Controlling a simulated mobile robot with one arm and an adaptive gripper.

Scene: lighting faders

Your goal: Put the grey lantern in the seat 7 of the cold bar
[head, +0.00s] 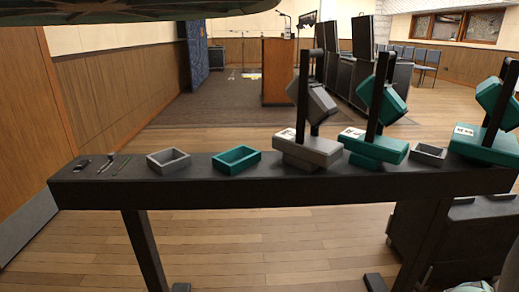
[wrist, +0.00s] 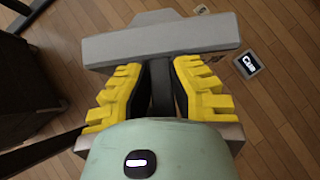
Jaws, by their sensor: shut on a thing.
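In the wrist view my gripper (wrist: 160,88) has its yellow fingers closed on the dark stem of a grey lantern (wrist: 160,42). The lantern's wide grey body is beyond the fingers, with wooden floor visible behind it. My gripper does not show in the head view. A dark bar (head: 120,197) crosses the head view. Another grey lantern (head: 308,147) stands on it, right of the middle, with a label on its base and no gripper at it. Empty open sockets, one grey (head: 168,162) and one teal (head: 236,160), are on the bar's left half. I cannot make out seat 7.
Teal lanterns stand on the bar (head: 376,145) and at its right end (head: 487,143). A small dark grey socket (head: 429,155) lies between them. Small dark items (head: 82,164) are at the left end. A dark cart (head: 455,235) is below right. A lettered square (wrist: 248,64) shows on the floor.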

